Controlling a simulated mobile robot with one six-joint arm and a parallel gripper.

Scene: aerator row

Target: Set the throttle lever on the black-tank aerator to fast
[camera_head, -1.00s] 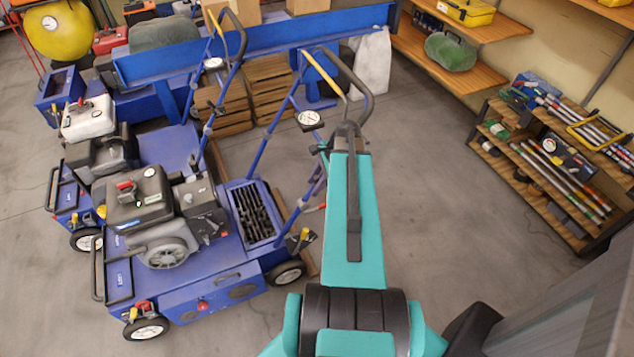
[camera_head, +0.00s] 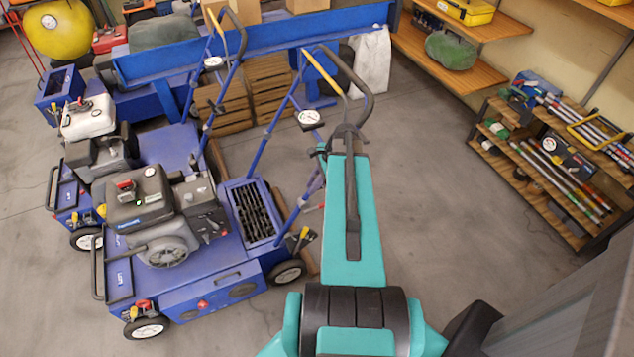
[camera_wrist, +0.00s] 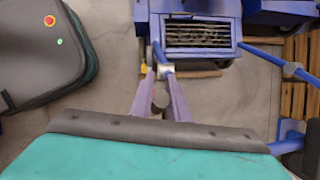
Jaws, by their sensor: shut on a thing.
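The black-tank aerator (camera_head: 185,280) stands front left, blue, with a black tank (camera_head: 138,196) on its engine. Its handle (camera_head: 272,140) rises toward the back right and carries a round white dial (camera_head: 310,118). My gripper (camera_head: 311,192) is at the handle's right tube, below the dial, partly hidden by my teal arm. In the wrist view its purple fingers (camera_wrist: 163,75) are closed together by a pale fitting on the blue tube, with the slatted grille (camera_wrist: 198,34) beyond. They are shut on what appears to be the throttle lever; it is mostly hidden, so its setting cannot be read.
A white-tank aerator (camera_head: 88,118) with a similar handle stands close behind. Wooden crates (camera_head: 267,92) and a blue beam (camera_head: 250,42) are at the back. A shelf rack (camera_head: 545,170) stands right. The floor (camera_head: 430,190) between my arm and the rack is clear.

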